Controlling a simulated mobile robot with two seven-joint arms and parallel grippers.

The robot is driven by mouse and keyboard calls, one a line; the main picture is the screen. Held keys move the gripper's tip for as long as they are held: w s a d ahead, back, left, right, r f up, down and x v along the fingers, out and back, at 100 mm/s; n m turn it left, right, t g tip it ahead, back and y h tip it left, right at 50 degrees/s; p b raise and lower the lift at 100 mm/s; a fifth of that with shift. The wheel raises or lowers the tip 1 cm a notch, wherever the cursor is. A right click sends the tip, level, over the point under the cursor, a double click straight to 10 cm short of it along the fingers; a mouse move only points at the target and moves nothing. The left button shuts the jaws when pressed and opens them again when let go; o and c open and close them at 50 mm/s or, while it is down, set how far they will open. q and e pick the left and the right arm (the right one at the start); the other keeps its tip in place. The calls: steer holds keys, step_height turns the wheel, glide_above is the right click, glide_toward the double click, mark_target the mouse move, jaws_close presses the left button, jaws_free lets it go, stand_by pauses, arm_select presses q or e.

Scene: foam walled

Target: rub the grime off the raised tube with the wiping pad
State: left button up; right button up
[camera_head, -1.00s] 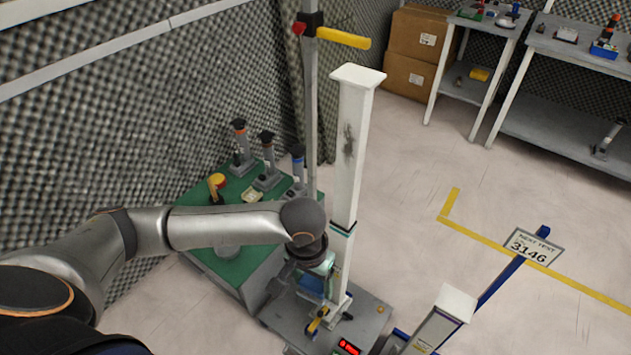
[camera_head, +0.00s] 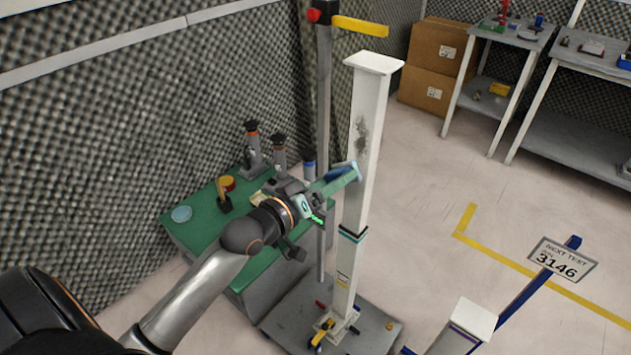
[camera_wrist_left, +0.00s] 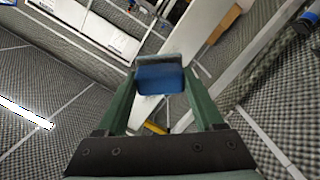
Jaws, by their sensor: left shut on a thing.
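The raised tube (camera_head: 362,150) is a white square post with a flat cap, upright on a grey base. A dark grime patch (camera_head: 361,137) marks its upper part. My left gripper (camera_head: 335,182) is shut on the wiping pad (camera_head: 344,172), a blue block with a pale face, at the tube's left side just below the grime. In the left wrist view the pad (camera_wrist_left: 160,80) sits between the green fingers, with the white tube (camera_wrist_left: 205,30) beyond it. I cannot tell whether pad and tube touch. My right gripper is not in view.
A green-topped table (camera_head: 197,218) with several upright tools stands left of the tube. A grey pole (camera_head: 324,90) with a yellow lever (camera_head: 360,27) rises close behind it.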

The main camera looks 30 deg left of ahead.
arm_select(q)
steer(key=shift+n+t+y, duration=0.6)
steer(key=shift+y, duration=0.2)
steer(key=shift+w+a+b, duration=0.4)
steer(key=shift+w+a, duration=0.1)
steer(key=shift+w, duration=0.35)
steer(key=shift+w+a+b, duration=0.35)
steer(key=shift+w+a, duration=0.1)
steer(key=shift+w, duration=0.45)
steer(key=shift+w+a+b, duration=0.4)
steer(key=shift+w+a, duration=0.1)
steer(key=shift+w, duration=0.35)
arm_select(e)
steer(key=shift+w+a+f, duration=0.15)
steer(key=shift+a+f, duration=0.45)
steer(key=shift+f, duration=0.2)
arm_select(q)
steer(key=shift+w, duration=0.25)
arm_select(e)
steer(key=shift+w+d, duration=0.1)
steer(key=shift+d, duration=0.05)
arm_select(q)
steer(key=shift+w+d, duration=0.15)
steer(key=shift+w, duration=0.55)
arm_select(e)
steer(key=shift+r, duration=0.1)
arm_select(q)
steer(key=shift+d+r, duration=0.1)
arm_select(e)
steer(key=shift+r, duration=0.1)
